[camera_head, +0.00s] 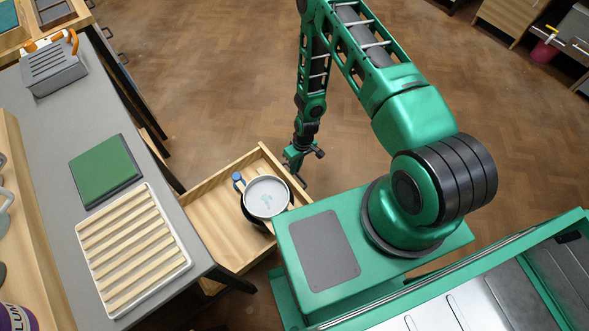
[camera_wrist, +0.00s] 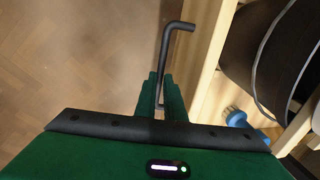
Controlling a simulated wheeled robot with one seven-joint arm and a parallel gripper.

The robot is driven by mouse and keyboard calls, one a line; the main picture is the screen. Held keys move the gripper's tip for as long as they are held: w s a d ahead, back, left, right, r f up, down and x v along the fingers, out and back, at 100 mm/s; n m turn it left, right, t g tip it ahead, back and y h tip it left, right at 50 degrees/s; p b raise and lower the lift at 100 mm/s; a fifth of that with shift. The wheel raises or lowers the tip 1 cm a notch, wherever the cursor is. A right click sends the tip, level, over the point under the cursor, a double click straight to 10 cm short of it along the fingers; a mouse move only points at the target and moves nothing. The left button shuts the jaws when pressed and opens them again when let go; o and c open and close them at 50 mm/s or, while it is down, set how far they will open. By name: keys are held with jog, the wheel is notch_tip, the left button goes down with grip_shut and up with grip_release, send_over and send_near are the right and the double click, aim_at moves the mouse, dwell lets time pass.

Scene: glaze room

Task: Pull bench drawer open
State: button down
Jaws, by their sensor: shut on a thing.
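The bench drawer (camera_head: 212,217) is pale wood and stands well out from under the grey-topped bench (camera_head: 82,101) in the head view. My gripper (camera_head: 294,161) is at the drawer's outer front. In the wrist view my green fingers (camera_wrist: 160,88) are shut on the black bar handle (camera_wrist: 164,58), whose bent end sticks out beyond them. The drawer front (camera_wrist: 209,70) runs just to the right of the fingers. Inside the drawer is a dark round container with a pale top (camera_head: 266,196). Beside it is a blue-ended item (camera_head: 238,178), which also shows in the wrist view (camera_wrist: 235,117).
On the bench are a slatted rack (camera_head: 133,249), a green pad (camera_head: 105,170) and a grey box with orange handles (camera_head: 53,68). My base stands close to the drawer's near right corner. The wooden floor (camera_head: 215,90) beyond the drawer is clear.

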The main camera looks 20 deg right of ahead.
jog(key=shift+w+d, duration=0.15)
jog(key=shift+d, duration=0.05)
jog(key=c, duration=1.8)
grip_release()
jog(key=shift+c, duration=0.2)
notch_tip(320, 180, up, 11)
jog(key=d, duration=0.2)
jog(key=shift+w+f, duration=0.2)
jog(key=shift+w, duration=0.05)
